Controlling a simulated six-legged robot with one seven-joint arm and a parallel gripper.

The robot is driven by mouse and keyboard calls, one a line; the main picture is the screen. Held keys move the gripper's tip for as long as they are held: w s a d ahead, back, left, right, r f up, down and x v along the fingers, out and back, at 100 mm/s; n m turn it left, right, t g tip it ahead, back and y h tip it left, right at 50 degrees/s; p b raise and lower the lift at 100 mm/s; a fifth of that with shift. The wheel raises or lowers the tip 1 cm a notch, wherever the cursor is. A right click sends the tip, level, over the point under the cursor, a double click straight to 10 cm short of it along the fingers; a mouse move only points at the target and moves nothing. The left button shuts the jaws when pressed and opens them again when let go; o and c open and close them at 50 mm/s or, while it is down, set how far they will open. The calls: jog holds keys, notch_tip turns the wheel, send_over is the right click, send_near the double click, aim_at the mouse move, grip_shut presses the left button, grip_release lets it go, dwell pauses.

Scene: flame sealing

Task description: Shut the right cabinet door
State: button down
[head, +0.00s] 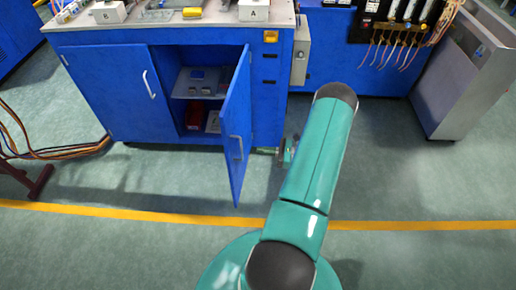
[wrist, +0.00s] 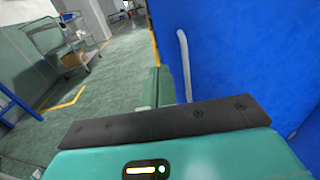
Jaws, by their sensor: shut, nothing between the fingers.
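The right cabinet door (head: 237,120) is blue and stands swung out toward me from the right side of the blue cabinet's opening. Its pale bar handle (head: 238,147) is on the outer face, near the free edge. In the wrist view the blue door panel (wrist: 230,50) fills the right side, with the handle (wrist: 184,65) close ahead. My gripper (head: 268,151) is shut and empty, low on the outer side of the door and partly hidden by my arm. Its fingers (wrist: 160,90) show beside the handle in the wrist view; I cannot tell whether they touch the door.
The left cabinet door (head: 120,90) is shut. The open compartment holds a shelf (head: 195,85) and a red item (head: 194,116). A grey metal box (head: 300,55) sits right of the cabinet. Cables (head: 60,148) lie at left. The floor before the door is clear.

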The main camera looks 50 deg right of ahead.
aim_at(228, 146)
jog(key=x, duration=1.1)
jog(key=shift+w+a, duration=0.1)
jog(key=shift+w, duration=0.1)
